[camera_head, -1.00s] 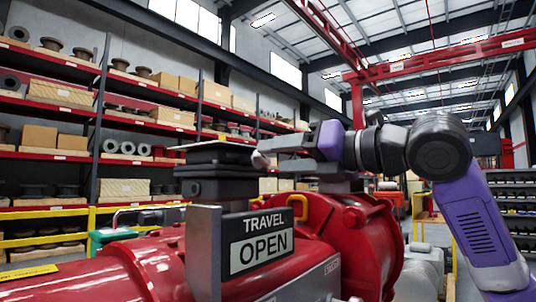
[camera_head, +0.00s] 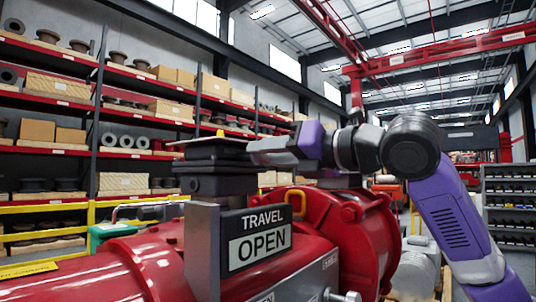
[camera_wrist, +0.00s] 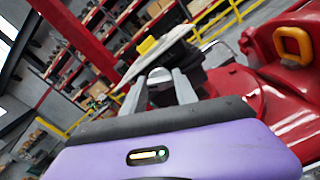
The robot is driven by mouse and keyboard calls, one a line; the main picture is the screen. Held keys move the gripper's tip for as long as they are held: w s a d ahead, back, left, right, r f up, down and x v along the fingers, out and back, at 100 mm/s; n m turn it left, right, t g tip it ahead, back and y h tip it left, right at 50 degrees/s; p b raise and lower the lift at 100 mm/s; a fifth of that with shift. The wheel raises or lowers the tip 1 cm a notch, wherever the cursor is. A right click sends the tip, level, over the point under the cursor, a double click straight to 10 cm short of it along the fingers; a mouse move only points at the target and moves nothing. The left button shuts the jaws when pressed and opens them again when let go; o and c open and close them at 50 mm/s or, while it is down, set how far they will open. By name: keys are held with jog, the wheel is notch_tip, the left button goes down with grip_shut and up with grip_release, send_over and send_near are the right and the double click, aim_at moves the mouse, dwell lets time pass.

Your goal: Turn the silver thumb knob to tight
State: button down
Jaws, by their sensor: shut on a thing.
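The silver thumb knob (camera_wrist: 160,76) shows in the wrist view as a small rounded grey piece between my fingertips. It is on the near side of the dark box on top of the red actuator (camera_head: 130,262). In the head view my fingers hide it. My gripper (camera_head: 256,152) reaches in from the right and is shut on the knob; it also shows in the wrist view (camera_wrist: 160,88). The dark box (camera_head: 218,184) carries a flat plate (camera_head: 212,142) on top. The knob's marking for tight cannot be read.
A "TRAVEL OPEN" sign (camera_head: 259,240) stands just below my gripper, beside a grey bracket (camera_head: 201,246). A yellow lifting eye (camera_head: 297,203) is on the red housing. Another silver fitting (camera_head: 345,297) shows at the bottom edge. Shelves stand well behind.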

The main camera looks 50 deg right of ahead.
jog(key=shift+m, duration=0.4)
jog(key=m, duration=0.5)
jog(key=m+b, duration=0.1)
jog(key=m, duration=0.5)
jog(key=shift+d+f, duration=0.1)
jog(key=shift+f, duration=0.1)
dwell(0.5)
jog(key=c, duration=1)
grip_release()
jog(key=shift+o, duration=0.2)
jog(key=s+b, duration=0.1)
jog(key=s, duration=0.7)
jog(key=shift+d+b, duration=0.15)
jog(key=shift+b, duration=0.25)
